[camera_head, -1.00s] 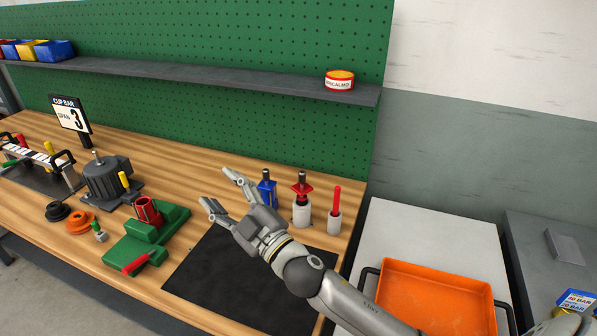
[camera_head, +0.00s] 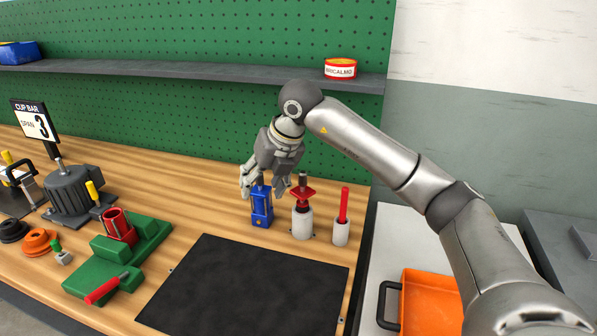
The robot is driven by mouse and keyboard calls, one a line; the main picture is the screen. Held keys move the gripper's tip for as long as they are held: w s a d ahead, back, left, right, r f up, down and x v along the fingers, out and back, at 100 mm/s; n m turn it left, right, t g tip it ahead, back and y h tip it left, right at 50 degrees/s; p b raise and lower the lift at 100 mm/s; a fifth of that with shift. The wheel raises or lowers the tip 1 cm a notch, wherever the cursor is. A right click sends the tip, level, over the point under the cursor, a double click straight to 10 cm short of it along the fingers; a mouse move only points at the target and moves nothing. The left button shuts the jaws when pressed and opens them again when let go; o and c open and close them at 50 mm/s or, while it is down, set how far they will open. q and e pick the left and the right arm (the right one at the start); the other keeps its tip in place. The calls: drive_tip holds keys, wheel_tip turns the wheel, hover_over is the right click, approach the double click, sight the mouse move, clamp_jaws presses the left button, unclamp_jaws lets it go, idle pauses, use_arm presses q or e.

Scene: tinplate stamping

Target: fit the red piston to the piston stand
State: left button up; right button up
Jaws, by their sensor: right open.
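A red flanged piece with a dark tip (camera_head: 303,194), which looks like a red piston, stands upright in a white cylindrical holder (camera_head: 302,224). A red rod (camera_head: 344,204) stands in another white holder (camera_head: 341,232) to its right. A blue frame-like piece (camera_head: 262,210) stands upright to the left. I cannot tell for sure which of these is the piston stand. My right gripper (camera_head: 262,188) is open and points down at the top of the blue piece, its fingers on either side of that top in the picture. Contact is unclear. My left gripper is out of view.
A black mat (camera_head: 245,290) lies clear in front. A green fixture (camera_head: 150,238) with a red cylinder (camera_head: 119,229) stands left of it. A grey motor (camera_head: 75,190) and an orange ring (camera_head: 40,241) are further left. An orange tray (camera_head: 432,305) is at right.

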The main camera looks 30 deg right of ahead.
sight(302, 189)
drive_tip(key=d+m+h, duration=0.1)
drive_tip(key=d, duration=0.2)
drive_tip(key=d+r+h+b, duration=0.1)
drive_tip(key=d, duration=0.3)
drive_tip(key=d+m+h+b, duration=0.1)
drive_tip(key=d, duration=0.2)
drive_tip(key=shift+s+d+r+m+g+h, duration=0.2)
drive_tip(key=shift+m+g+h, duration=0.1)
drive_tip(key=shift+h, duration=0.1)
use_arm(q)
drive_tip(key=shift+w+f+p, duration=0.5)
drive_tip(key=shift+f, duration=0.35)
use_arm(e)
drive_tip(key=x, duration=1)
drive_tip(key=shift+w+f, duration=0.1)
drive_tip(key=shift+f, duration=0.1)
drive_tip(key=c, duration=1)
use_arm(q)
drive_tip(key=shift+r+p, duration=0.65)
use_arm(e)
drive_tip(key=shift+r, duration=1)
drive_tip(key=shift+c, duration=0.2)
